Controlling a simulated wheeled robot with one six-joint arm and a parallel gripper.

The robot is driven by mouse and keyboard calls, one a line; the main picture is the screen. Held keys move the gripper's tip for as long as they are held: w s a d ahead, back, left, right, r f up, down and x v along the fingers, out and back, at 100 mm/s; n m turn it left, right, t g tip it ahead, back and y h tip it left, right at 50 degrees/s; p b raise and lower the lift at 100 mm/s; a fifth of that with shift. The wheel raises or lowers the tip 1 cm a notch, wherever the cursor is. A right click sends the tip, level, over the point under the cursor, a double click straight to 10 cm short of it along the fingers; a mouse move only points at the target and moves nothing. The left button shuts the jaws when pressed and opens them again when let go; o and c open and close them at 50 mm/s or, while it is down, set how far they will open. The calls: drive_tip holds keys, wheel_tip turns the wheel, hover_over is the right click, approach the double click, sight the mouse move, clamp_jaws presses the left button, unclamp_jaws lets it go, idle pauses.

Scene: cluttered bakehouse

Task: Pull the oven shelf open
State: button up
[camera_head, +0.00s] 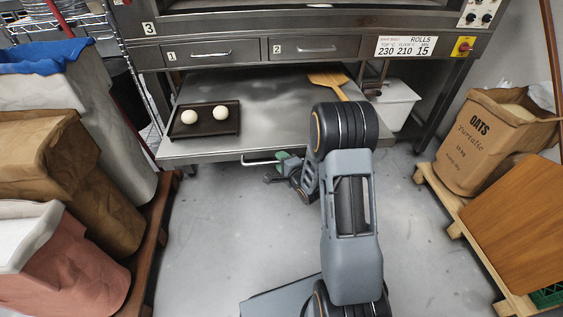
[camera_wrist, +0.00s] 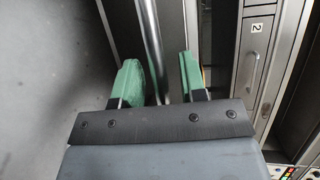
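The steel oven shelf (camera_head: 270,105) lies below the two drawers and juts out in front of the oven, with a bar handle (camera_head: 258,162) on its front edge. My gripper (camera_head: 277,168) is at the right part of this handle, its far parts partly hidden by my arm. In the wrist view my gripper (camera_wrist: 159,68) has its two green fingers apart, with the handle bar (camera_wrist: 150,30) running between them. There is a gap between the bar and each finger, so it is not clamped.
A dark tray (camera_head: 206,133) with two dough balls and a wooden peel (camera_head: 328,80) lie on the shelf. Sacks (camera_head: 85,170) on a pallet stand left; an oats sack (camera_head: 490,140) and a wooden board (camera_head: 525,220) stand right. The floor (camera_head: 230,230) between is clear.

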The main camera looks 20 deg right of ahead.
drive_tip(key=p+v, duration=0.7)
drive_tip(key=v, duration=0.6)
drive_tip(key=shift+s+r, duration=0.15)
drive_tip(key=shift+s, duration=0.2)
